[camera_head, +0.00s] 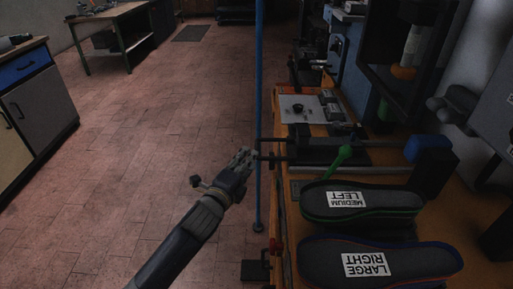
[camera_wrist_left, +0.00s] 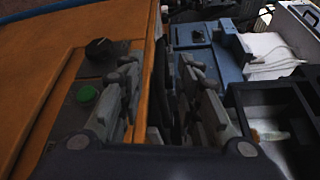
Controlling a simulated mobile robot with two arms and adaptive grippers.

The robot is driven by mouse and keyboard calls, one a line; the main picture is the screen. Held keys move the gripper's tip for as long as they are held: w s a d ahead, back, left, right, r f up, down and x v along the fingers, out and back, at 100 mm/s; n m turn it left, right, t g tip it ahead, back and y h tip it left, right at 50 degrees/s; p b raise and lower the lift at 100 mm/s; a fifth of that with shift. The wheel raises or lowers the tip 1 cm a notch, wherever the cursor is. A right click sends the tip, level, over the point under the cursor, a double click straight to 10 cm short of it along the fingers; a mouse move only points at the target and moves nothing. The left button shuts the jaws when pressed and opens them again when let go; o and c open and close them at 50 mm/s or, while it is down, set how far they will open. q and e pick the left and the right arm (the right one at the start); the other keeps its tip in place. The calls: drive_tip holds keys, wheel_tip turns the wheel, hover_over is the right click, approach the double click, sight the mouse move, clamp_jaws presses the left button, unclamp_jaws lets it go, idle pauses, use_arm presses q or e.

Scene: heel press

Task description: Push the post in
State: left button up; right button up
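My left gripper (camera_head: 244,157) reaches in from the lower left in the head view, just left of the orange bench's edge. In the left wrist view its two fingers (camera_wrist_left: 165,98) stand apart, with no object clearly held between them. A dark bar-like handle (camera_head: 272,148) sticks out from the bench side, close to the right of the fingertips; I cannot tell whether they touch. A thin blue upright pole (camera_head: 259,85) stands beside the gripper, on a round floor base. I cannot tell for certain which part is the post. My right gripper is not in view.
The orange bench (camera_head: 280,185) carries insoles labelled medium left (camera_head: 347,197) and large right (camera_head: 366,264), plus a green-handled lever (camera_head: 344,154). A green button (camera_wrist_left: 86,93) and black knob (camera_wrist_left: 98,48) show in the wrist view. Tiled floor (camera_head: 150,130) left of the gripper is open.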

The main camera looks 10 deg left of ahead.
sight(257, 145)
use_arm(q)
drive_tip(key=x, duration=0.7)
drive_tip(key=shift+w, duration=0.4)
drive_tip(key=shift+w+d, duration=0.1)
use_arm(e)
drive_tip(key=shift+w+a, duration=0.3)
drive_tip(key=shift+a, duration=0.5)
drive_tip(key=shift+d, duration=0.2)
use_arm(q)
clamp_jaws()
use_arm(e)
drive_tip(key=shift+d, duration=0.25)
